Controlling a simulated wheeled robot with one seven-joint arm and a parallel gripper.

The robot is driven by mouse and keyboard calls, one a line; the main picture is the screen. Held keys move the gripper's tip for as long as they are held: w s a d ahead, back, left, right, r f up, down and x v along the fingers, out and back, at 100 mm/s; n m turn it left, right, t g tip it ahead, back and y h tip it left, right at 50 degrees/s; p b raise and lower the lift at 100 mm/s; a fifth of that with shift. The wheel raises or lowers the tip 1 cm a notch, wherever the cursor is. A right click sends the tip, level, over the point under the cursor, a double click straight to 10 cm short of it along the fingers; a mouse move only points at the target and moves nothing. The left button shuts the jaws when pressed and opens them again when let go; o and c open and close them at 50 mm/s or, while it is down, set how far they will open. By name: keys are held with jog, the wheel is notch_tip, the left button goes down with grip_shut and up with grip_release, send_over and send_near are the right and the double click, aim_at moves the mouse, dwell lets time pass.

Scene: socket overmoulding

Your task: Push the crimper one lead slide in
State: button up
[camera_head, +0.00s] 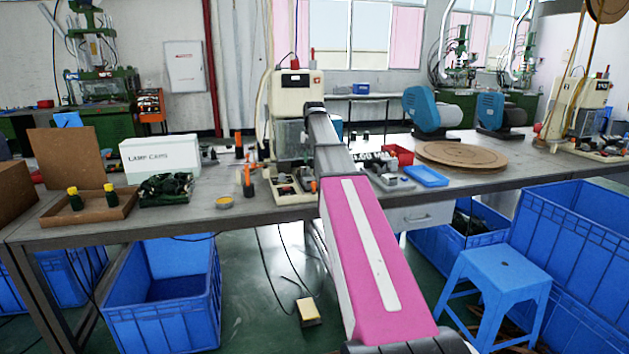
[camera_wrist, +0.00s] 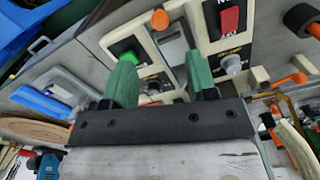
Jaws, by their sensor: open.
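The crimper (camera_head: 297,85) is a tall beige machine on the workbench, partly covered by my arm in the head view. Its low base (camera_head: 290,196) carries small parts with orange ends. In the wrist view, beige panels lie beyond my gripper (camera_wrist: 160,78), with a red switch (camera_wrist: 230,20), a green button (camera_wrist: 150,88) and an orange knob (camera_wrist: 160,19). My gripper is open, its two green fingers apart with nothing held between them. The fingertips overlap the panels in the picture; contact cannot be told. I cannot pick out the lead slide with certainty. My gripper is hidden in the head view.
Blue crates and a blue stool (camera_head: 500,268) stand in front.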

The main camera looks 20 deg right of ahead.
aim_at(314, 182)
notch_tip(314, 182, down, 10)
jog(key=shift+r, duration=0.25)
dwell(0.3)
grip_shut()
jog(key=w, duration=1)
jog(key=shift+w, duration=0.25)
grip_release()
jog(key=shift+w, duration=0.1)
notch_tip(314, 182, up, 11)
dwell(0.5)
